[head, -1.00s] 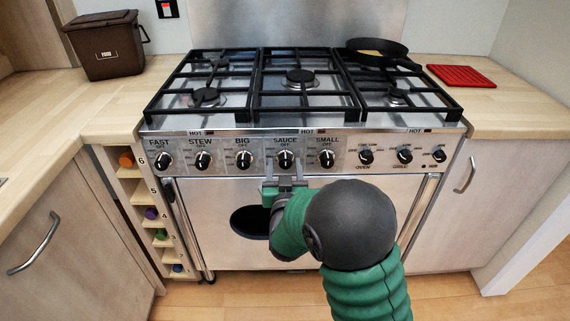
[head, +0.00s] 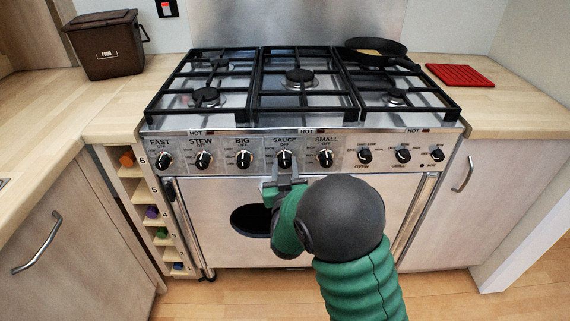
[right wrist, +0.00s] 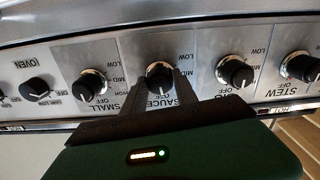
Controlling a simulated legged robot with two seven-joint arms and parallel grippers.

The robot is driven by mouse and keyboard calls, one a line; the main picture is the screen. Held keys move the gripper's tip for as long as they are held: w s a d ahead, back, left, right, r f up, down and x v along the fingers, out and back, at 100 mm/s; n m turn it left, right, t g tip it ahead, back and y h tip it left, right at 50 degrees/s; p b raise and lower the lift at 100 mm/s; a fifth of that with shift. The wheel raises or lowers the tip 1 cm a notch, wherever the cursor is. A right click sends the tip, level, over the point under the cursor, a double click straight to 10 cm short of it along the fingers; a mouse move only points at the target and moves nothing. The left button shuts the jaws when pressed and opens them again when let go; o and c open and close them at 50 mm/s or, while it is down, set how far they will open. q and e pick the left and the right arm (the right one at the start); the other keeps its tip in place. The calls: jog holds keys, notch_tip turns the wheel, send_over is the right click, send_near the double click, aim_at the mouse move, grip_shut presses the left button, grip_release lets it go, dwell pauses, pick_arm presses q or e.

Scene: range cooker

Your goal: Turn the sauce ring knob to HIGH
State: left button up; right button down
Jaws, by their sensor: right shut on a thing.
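The sauce ring knob (head: 285,159) is a small black knob on the cooker's front panel, under the label SAUCE. It also shows in the right wrist view (right wrist: 159,77), where its white pointer is toward OFF. My right gripper (head: 285,168) is at this knob from below. Its two fingers (right wrist: 161,85) lie on either side of the knob and are shut on it. The fingers and the gripper's body hide part of the panel's SAUCE marks. My left gripper is not in view.
The BIG knob (head: 244,159) and the SMALL knob (head: 325,158) stand close on either side. The hob's black grates (head: 258,90) are above, with a pan (head: 372,52) at the back right. The oven door (head: 215,215) is below.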

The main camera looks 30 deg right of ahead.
jog(key=n+p, duration=0.4)
jog(key=n, duration=0.2)
jog(key=shift+p, duration=0.4)
jog(key=n+p, duration=0.2)
jog(key=n, duration=0.1)
jog(key=shift+f+n, duration=0.1)
jog(key=shift+n, duration=0.2)
jog(key=shift+n+p, duration=0.3)
jog(key=shift+p, duration=0.15)
jog(key=shift+f, duration=0.1)
jog(key=c, duration=1)
grip_release()
jog(key=shift+o, duration=0.2)
jog(key=shift+s, duration=0.1)
